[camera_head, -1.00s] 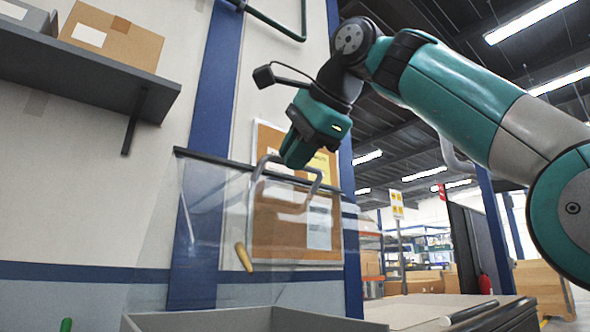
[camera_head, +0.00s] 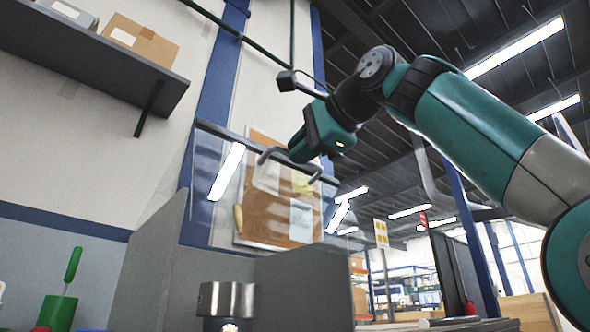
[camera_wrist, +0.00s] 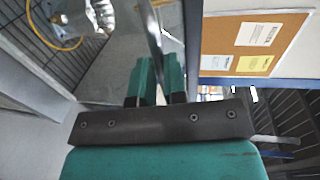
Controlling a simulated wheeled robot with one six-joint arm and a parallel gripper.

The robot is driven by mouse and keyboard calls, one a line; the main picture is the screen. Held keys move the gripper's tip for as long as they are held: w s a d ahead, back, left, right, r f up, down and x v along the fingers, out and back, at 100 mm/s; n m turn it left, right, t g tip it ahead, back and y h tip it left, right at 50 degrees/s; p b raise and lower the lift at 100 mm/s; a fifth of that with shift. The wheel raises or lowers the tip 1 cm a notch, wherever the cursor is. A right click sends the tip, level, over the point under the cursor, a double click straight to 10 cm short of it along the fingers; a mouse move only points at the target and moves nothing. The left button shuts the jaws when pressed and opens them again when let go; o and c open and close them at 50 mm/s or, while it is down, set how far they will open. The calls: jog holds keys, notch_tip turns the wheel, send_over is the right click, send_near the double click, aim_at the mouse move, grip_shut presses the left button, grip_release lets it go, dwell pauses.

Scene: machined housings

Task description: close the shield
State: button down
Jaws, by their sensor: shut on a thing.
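The shield (camera_head: 213,170) is a clear panel with a dark top edge and a grey bar handle (camera_head: 270,152). It stands raised and tilted above a grey-walled housing, with bright lamp reflections on it. My gripper (camera_head: 297,160) is at the handle and shut on it; the fingers hide the middle of the bar.
The housing's grey walls (camera_head: 305,285) surround a round metal part (camera_head: 226,299). A green-handled tool (camera_head: 73,264) stands in a green cup (camera_head: 57,313) at left. A shelf with boxes (camera_head: 140,40) hangs above left. A cork board (camera_head: 275,215) is behind the shield.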

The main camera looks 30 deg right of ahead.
aim_at(301, 244)
jog(key=shift+t, duration=0.7)
jog(key=f+b, duration=0.4)
jog(key=b, duration=0.1)
jog(key=f+b, duration=1)
jog(key=shift+s+d+f, duration=0.15)
jog(key=shift+s+f, duration=0.05)
jog(key=shift+s, duration=0.1)
jog(key=shift+w+f+b, duration=0.1)
jog(key=shift+f+b, duration=0.75)
jog(key=shift+b, duration=0.05)
jog(key=c, duration=1.2)
grip_release()
jog(key=shift+o, duration=0.2)
jog(key=shift+s+r, duration=0.2)
jog(key=shift+s, duration=0.05)
jog(key=shift+f+b+v, duration=0.15)
jog(key=shift+b+v, duration=0.05)
jog(key=shift+v, duration=0.8)
jog(key=shift+f+b+v, duration=0.1)
jog(key=shift+b+v, duration=0.1)
jog(key=shift+v, duration=0.85)
jog(key=f+b+v, duration=0.3)
jog(key=v, duration=1.3)
jog(key=shift+s+d+f, duration=0.1)
